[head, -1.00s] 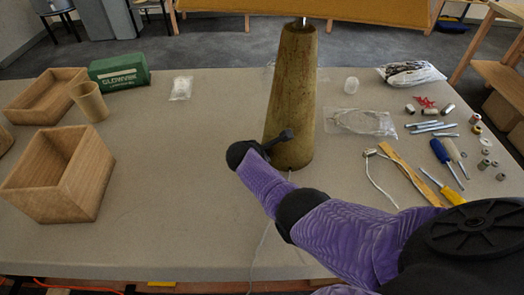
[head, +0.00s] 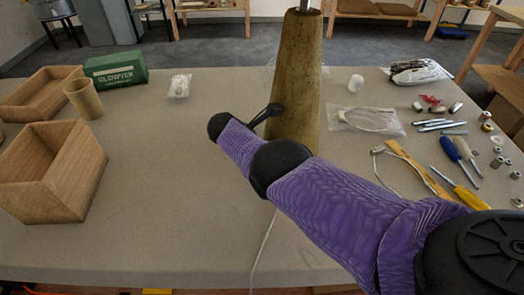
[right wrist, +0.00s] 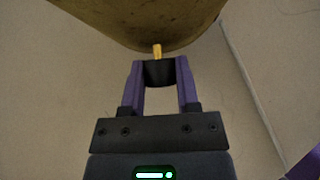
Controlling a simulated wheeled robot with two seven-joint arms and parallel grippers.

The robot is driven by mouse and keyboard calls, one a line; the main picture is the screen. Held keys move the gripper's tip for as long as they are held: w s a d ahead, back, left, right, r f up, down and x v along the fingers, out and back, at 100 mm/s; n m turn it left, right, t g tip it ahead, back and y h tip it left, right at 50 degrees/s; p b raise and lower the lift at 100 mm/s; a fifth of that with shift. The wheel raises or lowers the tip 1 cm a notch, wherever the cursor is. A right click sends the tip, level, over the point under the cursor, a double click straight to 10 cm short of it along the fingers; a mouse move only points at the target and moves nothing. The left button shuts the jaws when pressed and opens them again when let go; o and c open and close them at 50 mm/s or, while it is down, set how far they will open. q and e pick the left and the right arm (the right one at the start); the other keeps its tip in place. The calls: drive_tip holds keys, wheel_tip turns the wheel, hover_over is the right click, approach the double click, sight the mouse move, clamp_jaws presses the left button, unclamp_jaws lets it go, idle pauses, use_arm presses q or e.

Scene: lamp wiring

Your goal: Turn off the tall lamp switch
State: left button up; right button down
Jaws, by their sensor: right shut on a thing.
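The tall lamp's tapered, mottled tan-brown body (head: 300,65) stands upright on the table. The top of the lamp is out of frame. In the right wrist view, the lower part of the lamp body (right wrist: 145,15) fills the top. A short brass stem (right wrist: 157,50) sticks out of it and ends in a black switch knob (right wrist: 158,75). My right gripper (right wrist: 159,66) is shut on this knob, with one purple finger on each side. In the head view my right arm reaches from the lower right to the lamp and hides part of its base. My left gripper is out of view.
A pale cord (head: 263,245) runs over the table's front edge. Wooden boxes (head: 50,175), a tube (head: 84,98) and a green box (head: 115,70) stand at left. Screwdrivers (head: 452,160), metal rods (head: 433,124) and bagged parts (head: 365,120) lie at right.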

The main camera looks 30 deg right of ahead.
drive_tip(key=shift+c, duration=1.7)
unclamp_jaws()
drive_tip(key=p+v, duration=0.7)
drive_tip(key=v, duration=0.3)
drive_tip(key=shift+p, duration=0.35)
